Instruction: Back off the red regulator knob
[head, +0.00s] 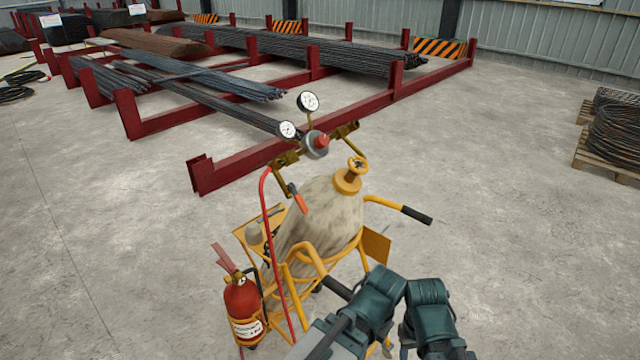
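The red regulator knob (322,141) sticks out of the front of a round grey regulator body (314,146). Two white dial gauges, an upper one (308,101) and a lower left one (287,129), rise from the regulator. The regulator sits above a dusty beige cylinder (325,215) with a yellow valve handwheel (357,165), strapped in a yellow cart. Nothing touches the knob. Teal and grey links of my arms show at the bottom, below and right of the cylinder. I make out no gripper fingers, so neither gripper is in view.
The yellow cart (309,256) has a black-gripped handle (415,214) reaching right. A red fire extinguisher (243,306) hangs at its left, beside a red hose (268,228). Dark red racks (250,163) with steel bars stand behind.

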